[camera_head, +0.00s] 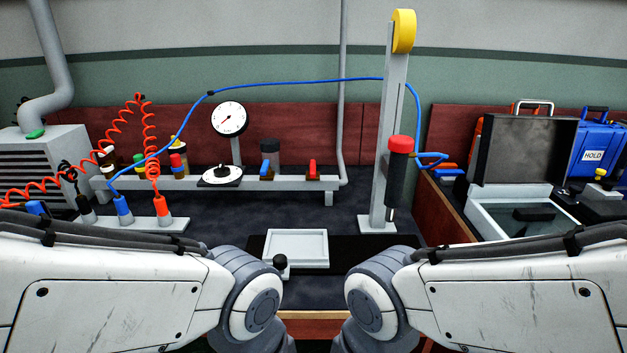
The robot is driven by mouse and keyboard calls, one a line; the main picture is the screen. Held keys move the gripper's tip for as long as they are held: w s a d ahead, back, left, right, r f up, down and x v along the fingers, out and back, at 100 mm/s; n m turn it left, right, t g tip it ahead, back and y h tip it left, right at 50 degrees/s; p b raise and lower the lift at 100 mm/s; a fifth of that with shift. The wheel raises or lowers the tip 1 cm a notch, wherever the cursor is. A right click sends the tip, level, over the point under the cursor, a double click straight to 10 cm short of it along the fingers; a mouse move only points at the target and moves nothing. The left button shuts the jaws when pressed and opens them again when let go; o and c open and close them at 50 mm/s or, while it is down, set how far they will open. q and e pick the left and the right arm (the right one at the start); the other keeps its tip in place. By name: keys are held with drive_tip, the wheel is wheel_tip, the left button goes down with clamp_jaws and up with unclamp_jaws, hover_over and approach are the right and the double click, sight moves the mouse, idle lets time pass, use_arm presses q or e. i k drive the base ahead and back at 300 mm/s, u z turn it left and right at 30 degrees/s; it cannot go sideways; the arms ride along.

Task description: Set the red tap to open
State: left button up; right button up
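The red tap (312,168) is a small red handle at the right end of the grey rail (285,184) at the back of the bench. Its handle seems to point up or toward me; I cannot tell its exact angle. A blue-handled tap (266,167) sits to its left on the same rail. My two white arms come in from the left and right and bend down at the front edge. Both grippers are out of view below, well apart from the tap.
A dial gauge (229,118) and a black knob on a white disc (221,173) stand left of the taps. A grey post (383,190) with a red-topped tool (399,158) rises to the right. A white tray (296,247) and a black ball-topped lever (280,262) are in front.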

sight(312, 166)
drive_tip(key=k, duration=0.55)
drive_tip(key=z, duration=0.8)
drive_tip(key=i, duration=1.3)
drive_tip(key=u, duration=0.8)
